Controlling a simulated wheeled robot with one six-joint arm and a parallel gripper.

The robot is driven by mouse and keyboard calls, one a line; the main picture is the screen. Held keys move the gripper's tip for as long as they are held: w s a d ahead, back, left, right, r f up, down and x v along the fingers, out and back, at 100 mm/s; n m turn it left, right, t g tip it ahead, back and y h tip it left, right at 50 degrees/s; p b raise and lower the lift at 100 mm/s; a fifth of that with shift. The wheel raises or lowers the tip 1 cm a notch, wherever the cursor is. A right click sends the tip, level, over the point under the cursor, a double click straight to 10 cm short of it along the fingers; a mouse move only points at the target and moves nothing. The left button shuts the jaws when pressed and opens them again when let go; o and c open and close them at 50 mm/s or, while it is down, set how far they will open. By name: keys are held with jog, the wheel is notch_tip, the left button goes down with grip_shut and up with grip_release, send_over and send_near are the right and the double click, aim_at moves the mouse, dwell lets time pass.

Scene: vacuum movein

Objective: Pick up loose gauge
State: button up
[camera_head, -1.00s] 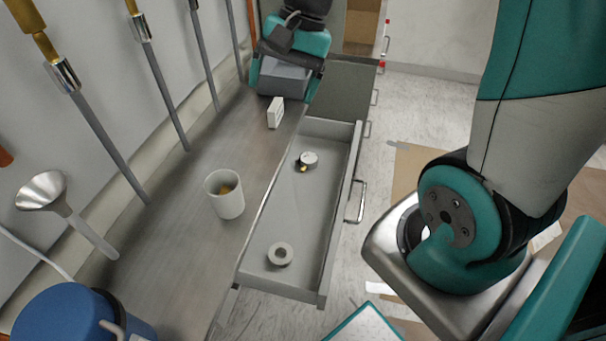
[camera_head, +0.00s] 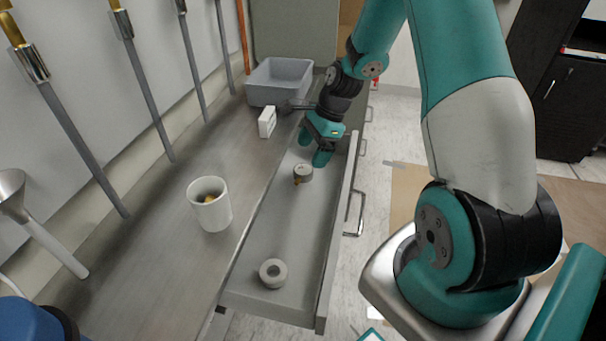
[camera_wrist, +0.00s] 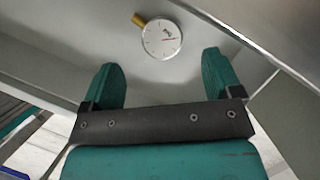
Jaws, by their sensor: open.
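The loose gauge (camera_head: 303,173) is a small round gauge with a white dial and a brass stem. It lies in the open grey drawer (camera_head: 290,225), toward the far end. In the wrist view the gauge (camera_wrist: 161,38) shows its dial, with the brass stem pointing to the upper left. My gripper (camera_head: 314,150) is over the far part of the drawer, just beyond the gauge. In the wrist view my gripper (camera_wrist: 160,82) has its two teal fingers apart with nothing between them. The gauge lies ahead of the fingertips, apart from them.
A white tape roll (camera_head: 272,272) lies at the drawer's near end. On the bench stand a white cup (camera_head: 211,207) with brass pieces, a small white box (camera_head: 267,122) and a grey bin (camera_head: 278,82). The drawer walls surround the gauge; the drawer's middle is clear.

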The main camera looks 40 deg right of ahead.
aim_at(303, 170)
jog(key=shift+x, duration=3)
jog(key=c, duration=1.1)
jog(key=shift+r, duration=0.1)
